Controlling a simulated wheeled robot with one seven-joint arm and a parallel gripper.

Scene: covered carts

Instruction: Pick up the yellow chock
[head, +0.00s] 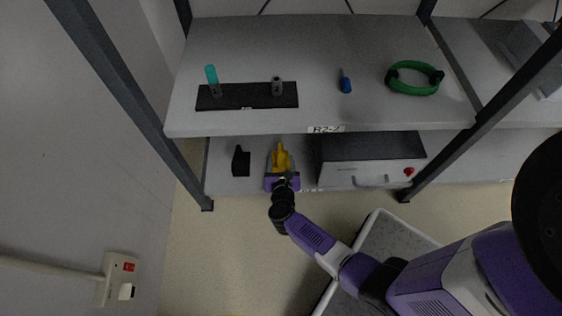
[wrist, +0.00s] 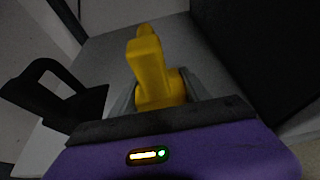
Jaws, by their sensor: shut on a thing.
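The yellow chock (head: 281,157) is on the lower shelf in the head view, between a black object and a grey box. In the wrist view the yellow chock (wrist: 150,72) stands up in the middle, just beyond the purple gripper body. My gripper (head: 282,172) reaches into the lower shelf from the front. In the wrist view my gripper (wrist: 157,98) has its grey fingers on both sides of the chock's lower part, shut on it. The fingertips are partly hidden behind the chock and gripper body. I cannot tell whether the chock is clear of the shelf.
A black chock-like object (head: 241,161) stands close to the left; it also shows in the wrist view (wrist: 60,97). A grey box (head: 370,173) with a black top is close on the right. The upper shelf (head: 320,55) overhangs. A dark post (head: 187,180) stands at left.

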